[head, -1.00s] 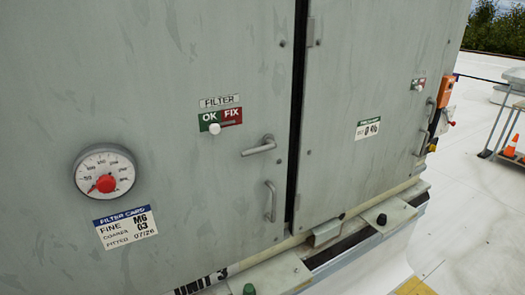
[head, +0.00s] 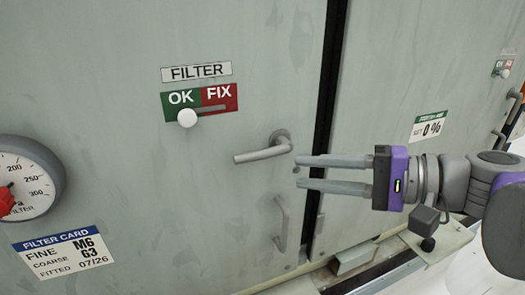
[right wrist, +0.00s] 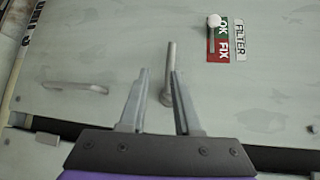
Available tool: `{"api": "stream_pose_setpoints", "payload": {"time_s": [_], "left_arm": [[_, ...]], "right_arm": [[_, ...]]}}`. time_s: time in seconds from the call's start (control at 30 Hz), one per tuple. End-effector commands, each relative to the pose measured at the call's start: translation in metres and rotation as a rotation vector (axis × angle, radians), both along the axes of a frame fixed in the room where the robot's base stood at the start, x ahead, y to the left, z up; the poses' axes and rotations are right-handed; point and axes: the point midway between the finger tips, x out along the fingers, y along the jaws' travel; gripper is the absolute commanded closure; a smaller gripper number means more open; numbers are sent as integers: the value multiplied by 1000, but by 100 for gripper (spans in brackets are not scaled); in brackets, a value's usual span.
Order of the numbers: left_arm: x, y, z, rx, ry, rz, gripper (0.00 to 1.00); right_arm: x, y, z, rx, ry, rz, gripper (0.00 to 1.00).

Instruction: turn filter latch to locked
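The filter latch (head: 262,152) is a grey lever on the left door of the grey cabinet, under the FILTER sign. Its pivot is at the right and its arm points left, tilted slightly down. My right gripper (head: 299,172) is open and empty, its fingertips just right of and a little below the pivot. In the right wrist view, the latch (right wrist: 171,62) shows between the spread fingers (right wrist: 160,72); whether they touch it cannot be told. My left gripper is not in view.
A FILTER plate with an OK/FIX slider (head: 187,118) sits above left, its white knob at OK. A pull handle (head: 282,223) is below the latch. A round gauge (head: 22,180) and filter card (head: 60,251) are at left. The door gap (head: 329,80) runs behind my fingers.

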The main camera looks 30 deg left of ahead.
Motion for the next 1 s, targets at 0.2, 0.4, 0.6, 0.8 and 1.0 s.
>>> {"api": "stream_pose_setpoints", "payload": {"time_s": [0.2,0.4,0.6,0.8,1.0], "left_arm": [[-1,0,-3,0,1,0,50],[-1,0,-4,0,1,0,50],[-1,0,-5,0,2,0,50],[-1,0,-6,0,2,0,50],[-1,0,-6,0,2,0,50]], "right_arm": [[-1,17,13,48,12,15,68],[-5,53,7,47,10,17,68],[-8,88,2,46,12,15,68],[-9,107,-1,45,11,12,68],[-9,111,-2,44,10,10,68]]}}
